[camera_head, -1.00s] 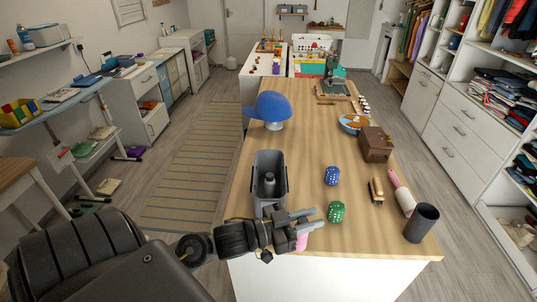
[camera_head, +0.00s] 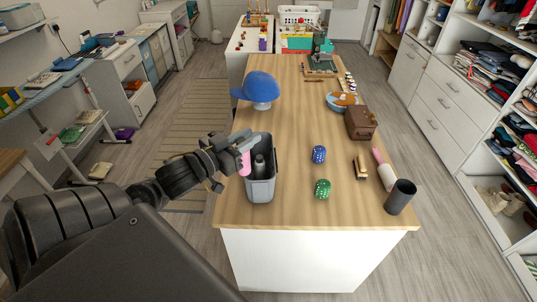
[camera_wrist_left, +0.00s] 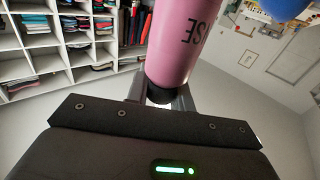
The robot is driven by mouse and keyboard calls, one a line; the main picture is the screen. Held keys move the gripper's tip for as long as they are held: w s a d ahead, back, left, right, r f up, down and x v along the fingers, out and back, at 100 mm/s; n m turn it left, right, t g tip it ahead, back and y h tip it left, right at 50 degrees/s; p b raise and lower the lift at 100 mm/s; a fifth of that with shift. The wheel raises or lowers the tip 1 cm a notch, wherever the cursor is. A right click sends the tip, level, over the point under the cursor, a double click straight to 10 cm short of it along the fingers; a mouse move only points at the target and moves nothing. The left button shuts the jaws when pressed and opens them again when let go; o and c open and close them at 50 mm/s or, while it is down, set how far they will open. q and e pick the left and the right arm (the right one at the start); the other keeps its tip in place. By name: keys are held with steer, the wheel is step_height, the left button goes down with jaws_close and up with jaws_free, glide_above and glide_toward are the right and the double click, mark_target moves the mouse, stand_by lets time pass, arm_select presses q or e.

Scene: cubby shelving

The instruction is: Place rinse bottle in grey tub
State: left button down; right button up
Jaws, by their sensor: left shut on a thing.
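The pink rinse bottle (camera_head: 245,163) is held in my left gripper (camera_head: 243,148), at the left rim of the grey tub. In the left wrist view the bottle (camera_wrist_left: 184,40) fills the top middle between the shut jaws (camera_wrist_left: 160,92), with the letters "SE" showing. In the head view most of the bottle is hidden by the gripper and the tub. The grey tub (camera_head: 261,190) stands upright at the table's near left edge, with a dark bottle (camera_head: 259,164) inside. I cannot tell whether the pink bottle is above the tub's opening or beside it. My right gripper is not in view.
A blue cap on a stand (camera_head: 261,88) is behind the tub. Blue dice (camera_head: 319,154) and green dice (camera_head: 322,188) lie to its right. A dark cup (camera_head: 400,197), a brown box (camera_head: 361,122) and a rolling pin (camera_head: 385,172) are farther right. The table's middle is clear.

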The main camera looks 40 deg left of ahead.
arm_select(q)
steer(key=w+f+b, duration=0.3)
steer(key=w+f, duration=0.5)
steer(key=w, duration=0.2)
steer(key=shift+a+b, duration=0.15)
steer(key=shift+b, duration=0.15)
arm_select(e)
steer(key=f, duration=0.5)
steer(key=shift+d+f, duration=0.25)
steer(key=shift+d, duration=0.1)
arm_select(q)
steer(key=f, duration=0.2)
steer(key=f+p, duration=0.1)
steer(key=shift+w+f, duration=0.25)
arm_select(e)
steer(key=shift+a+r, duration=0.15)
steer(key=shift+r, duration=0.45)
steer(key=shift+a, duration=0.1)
arm_select(q)
steer(key=shift+f, duration=0.65)
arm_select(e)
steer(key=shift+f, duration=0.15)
